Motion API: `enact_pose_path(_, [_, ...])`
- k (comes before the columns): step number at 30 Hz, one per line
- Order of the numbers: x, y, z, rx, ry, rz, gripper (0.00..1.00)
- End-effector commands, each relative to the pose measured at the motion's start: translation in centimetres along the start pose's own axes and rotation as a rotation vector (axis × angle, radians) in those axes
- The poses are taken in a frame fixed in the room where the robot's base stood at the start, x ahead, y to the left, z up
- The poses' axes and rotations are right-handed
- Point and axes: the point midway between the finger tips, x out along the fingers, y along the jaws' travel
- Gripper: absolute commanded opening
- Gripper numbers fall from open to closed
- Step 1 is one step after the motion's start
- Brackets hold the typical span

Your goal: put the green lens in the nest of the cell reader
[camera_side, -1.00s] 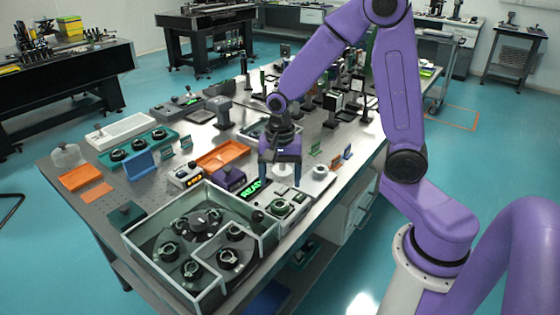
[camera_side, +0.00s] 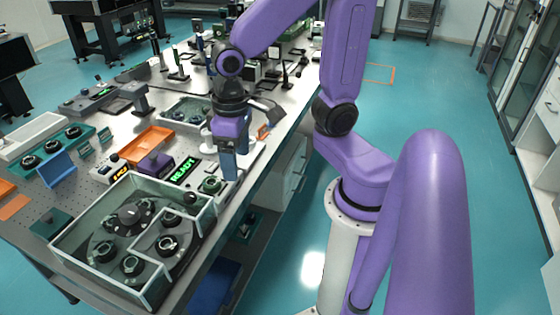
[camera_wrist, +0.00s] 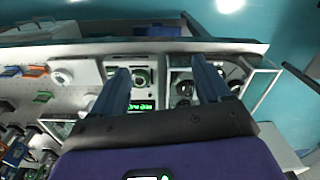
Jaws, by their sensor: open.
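The cell reader (camera_side: 185,170) shows a lit green READY display, which also shows in the wrist view (camera_wrist: 137,107). In front of the display is a round green-ringed piece (camera_side: 211,185) on a pale plate, visible between the fingers in the wrist view (camera_wrist: 140,77). I cannot tell whether this is the green lens or the nest itself. My gripper (camera_side: 229,174) is above the table's near edge, beside the reader's front. In the wrist view its two fingers (camera_wrist: 162,72) are wide apart, with nothing held between them.
A glass-walled carousel (camera_side: 70,244) with several dark-ringed holders stands left of the reader. An orange tray (camera_side: 148,138) lies behind it. A teal rack (camera_side: 70,134) with round mounts is at far left. Many optical mounts crowd the table's back.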

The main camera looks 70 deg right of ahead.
Motion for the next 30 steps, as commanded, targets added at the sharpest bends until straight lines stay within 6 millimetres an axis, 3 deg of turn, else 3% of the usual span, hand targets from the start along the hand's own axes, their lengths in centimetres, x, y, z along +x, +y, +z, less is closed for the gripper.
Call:
enact_pose_path(6, [-0.5,-1.3,5.6,-0.511,0.006,-0.008,0.77])
enact_pose_path(12, [-0.7,-1.5,8.8,-0.820,0.010,-0.012,0.77])
enact_pose_path(18, [-0.7,-1.5,9.8,-0.916,0.009,-0.013,0.77])
enact_pose_path(30, [-0.7,-1.5,9.7,-0.913,0.009,-0.013,0.77])
